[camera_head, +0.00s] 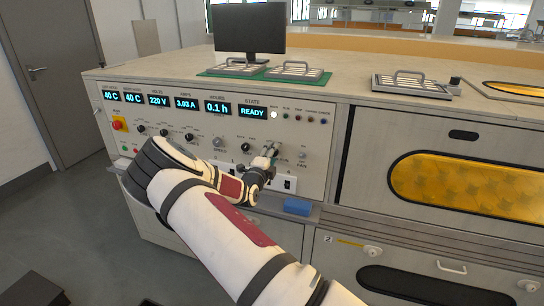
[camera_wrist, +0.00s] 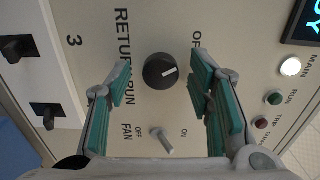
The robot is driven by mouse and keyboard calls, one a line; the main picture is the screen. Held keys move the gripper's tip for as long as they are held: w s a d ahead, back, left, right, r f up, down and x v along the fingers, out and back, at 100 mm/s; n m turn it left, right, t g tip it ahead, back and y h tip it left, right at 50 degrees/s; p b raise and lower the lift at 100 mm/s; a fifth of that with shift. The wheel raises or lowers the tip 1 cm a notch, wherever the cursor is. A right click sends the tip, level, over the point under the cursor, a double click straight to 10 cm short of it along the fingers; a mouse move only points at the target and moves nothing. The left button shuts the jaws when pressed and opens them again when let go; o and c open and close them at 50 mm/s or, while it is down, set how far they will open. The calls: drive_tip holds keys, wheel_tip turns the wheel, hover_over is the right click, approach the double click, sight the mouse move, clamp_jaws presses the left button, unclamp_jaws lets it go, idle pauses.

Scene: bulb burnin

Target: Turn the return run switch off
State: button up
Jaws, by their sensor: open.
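The return run switch is a round black knob (camera_wrist: 160,72) with a white pointer line, beside the "RETURN RUN" label in the wrist view. Its pointer aims right and slightly up there. A label starting "OF" lies beyond the knob's upper right, partly hidden by a finger. My gripper (camera_wrist: 161,82) is open, its teal-padded fingers on either side of the knob with visible gaps. I cannot tell how far the tips are from the panel. In the head view my gripper (camera_head: 270,156) is at the panel's right part and hides the knob.
The fan toggle (camera_wrist: 163,141) is close to the knob. Black rocker switches (camera_wrist: 18,48) lie at the wrist view's left. Indicator lamps (camera_wrist: 290,67) are at its right, the MAIN one lit white. The state display (camera_head: 253,112) reads READY. A blue block (camera_head: 297,206) rests on the ledge below.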

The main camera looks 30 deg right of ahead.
drive_tip(key=v, duration=1.2)
drive_tip(key=shift+s, duration=0.1)
